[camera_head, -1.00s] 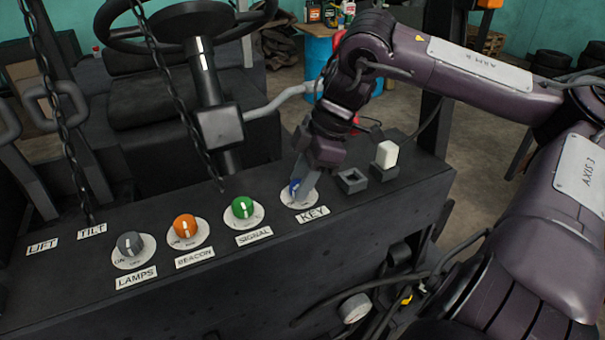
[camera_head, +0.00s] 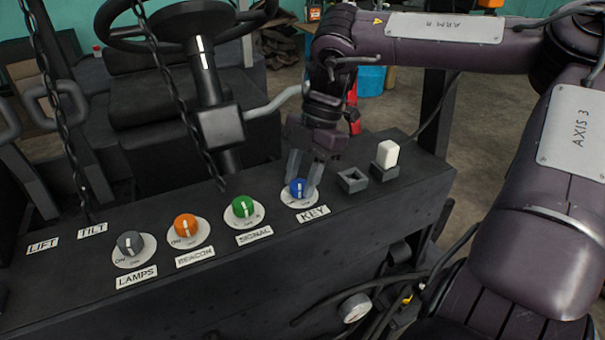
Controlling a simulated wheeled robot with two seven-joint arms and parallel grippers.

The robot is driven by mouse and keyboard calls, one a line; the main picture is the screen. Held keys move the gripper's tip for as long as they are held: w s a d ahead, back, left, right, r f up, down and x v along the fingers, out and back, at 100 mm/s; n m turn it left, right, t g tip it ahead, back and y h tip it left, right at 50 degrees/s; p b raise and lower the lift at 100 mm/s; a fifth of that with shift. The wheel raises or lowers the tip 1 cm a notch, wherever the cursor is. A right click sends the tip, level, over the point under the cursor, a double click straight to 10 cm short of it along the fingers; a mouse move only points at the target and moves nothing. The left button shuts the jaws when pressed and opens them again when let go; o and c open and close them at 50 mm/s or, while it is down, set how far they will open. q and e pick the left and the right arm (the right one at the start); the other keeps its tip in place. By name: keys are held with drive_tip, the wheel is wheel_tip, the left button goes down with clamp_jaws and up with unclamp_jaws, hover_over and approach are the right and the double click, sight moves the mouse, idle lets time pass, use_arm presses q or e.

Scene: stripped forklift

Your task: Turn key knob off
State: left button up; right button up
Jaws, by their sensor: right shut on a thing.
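The blue key knob (camera_head: 298,189) sits on a round white dial plate at the right of the knob row on the dark panel. Its white "KEY" label (camera_head: 313,213) is just in front of it. My right gripper (camera_head: 302,186) comes down from above with one grey finger on each side of the knob, and it is shut on it. A white pointer mark shows on the knob's face, which points roughly toward the front. The plate's lettering is too small to read. My left gripper is not in view.
Green signal (camera_head: 243,207), orange beacon (camera_head: 186,226) and grey lamps (camera_head: 130,243) knobs lie to the left. Chains (camera_head: 178,90) and a steering wheel (camera_head: 190,22) are behind.

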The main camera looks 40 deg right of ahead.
drive_tip(key=n+g, duration=0.1)
drive_tip(key=n, duration=0.1)
drive_tip(key=n+g, duration=0.1)
drive_tip(key=n, duration=0.2)
drive_tip(key=shift+w+h, duration=0.2)
drive_tip(key=shift+h, duration=0.1)
drive_tip(key=shift+r+n, duration=0.1)
drive_tip(key=shift+n, duration=0.2)
drive_tip(key=o, duration=1)
drive_tip(key=shift+w+d+r, duration=0.1)
drive_tip(key=shift+d+r, duration=0.1)
drive_tip(key=shift+r, duration=0.1)
drive_tip(key=v, duration=0.7)
